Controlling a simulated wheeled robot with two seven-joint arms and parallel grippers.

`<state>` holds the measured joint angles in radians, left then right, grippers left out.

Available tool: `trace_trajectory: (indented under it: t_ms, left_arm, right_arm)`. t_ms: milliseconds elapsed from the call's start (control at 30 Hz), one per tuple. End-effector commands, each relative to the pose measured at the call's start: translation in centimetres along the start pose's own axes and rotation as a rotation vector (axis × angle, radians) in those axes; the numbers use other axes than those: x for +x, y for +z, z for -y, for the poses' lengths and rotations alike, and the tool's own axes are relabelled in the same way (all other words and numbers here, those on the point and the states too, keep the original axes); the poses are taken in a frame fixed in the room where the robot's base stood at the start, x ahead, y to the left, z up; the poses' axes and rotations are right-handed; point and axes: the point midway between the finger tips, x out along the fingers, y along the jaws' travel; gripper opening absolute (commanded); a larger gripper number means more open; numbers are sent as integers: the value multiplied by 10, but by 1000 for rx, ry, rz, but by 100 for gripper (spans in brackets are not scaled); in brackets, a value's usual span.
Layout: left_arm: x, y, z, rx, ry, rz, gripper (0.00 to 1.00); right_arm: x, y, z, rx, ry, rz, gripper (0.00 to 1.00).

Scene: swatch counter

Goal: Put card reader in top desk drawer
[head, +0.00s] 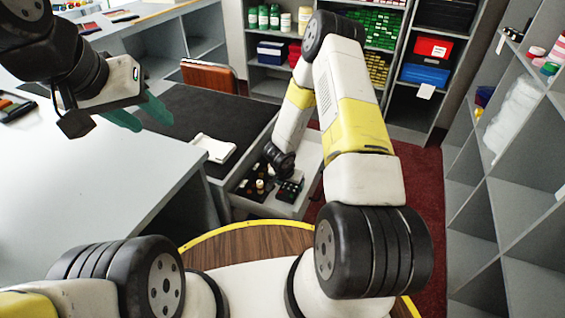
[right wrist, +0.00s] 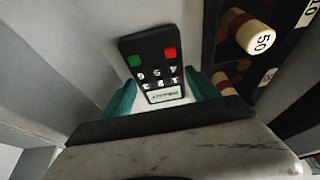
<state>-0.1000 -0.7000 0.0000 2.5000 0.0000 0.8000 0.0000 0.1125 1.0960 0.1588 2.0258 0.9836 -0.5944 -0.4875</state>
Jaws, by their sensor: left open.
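The card reader (right wrist: 155,62) is a black handheld unit with a green key, a red key, white-marked keys and a small pale display. In the right wrist view it lies between the teal fingers of my right gripper (right wrist: 161,88), with narrow gaps showing at its sides. The open grey desk drawer (head: 240,203) is in the middle of the head view, and my right wrist reaches down into it. My left gripper (head: 140,113) is open and empty above the counter at upper left.
White papers (head: 213,148) lie on the dark desk top (head: 195,110). Shelves (head: 500,190) stand at right.

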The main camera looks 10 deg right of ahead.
Motion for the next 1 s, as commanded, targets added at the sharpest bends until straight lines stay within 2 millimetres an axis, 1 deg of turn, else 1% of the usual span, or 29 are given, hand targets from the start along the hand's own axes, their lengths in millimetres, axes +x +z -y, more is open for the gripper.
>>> trace_trajectory:
  t_ms: [33,67,100,367,467,567,900,1000]
  left_arm:
    - [0,0,0,0,0,0,44]
    - [0,0,0,0,0,0,44]
    - [0,0,0,0,0,0,44]
    - [0,0,0,0,0,0,44]
    - [0,0,0,0,0,0,44]
    - [0,0,0,0,0,0,44]
    - [0,0,0,0,0,0,44]
    - [0,0,0,0,0,0,44]
  right_arm:
    - [0,0,0,0,0,0,81]
    - [0,0,0,0,0,0,87]
    - [0,0,0,0,0,0,89]
    - [-1,0,0,1,0,0,89]
    - [-5,-2,0,1,0,-1,89]
    - [-17,-2,1,-1,-2,-2,89]
    - [-89,-2,1,-1,-2,-4,89]
    - [-105,-2,0,-1,-1,-3,89]
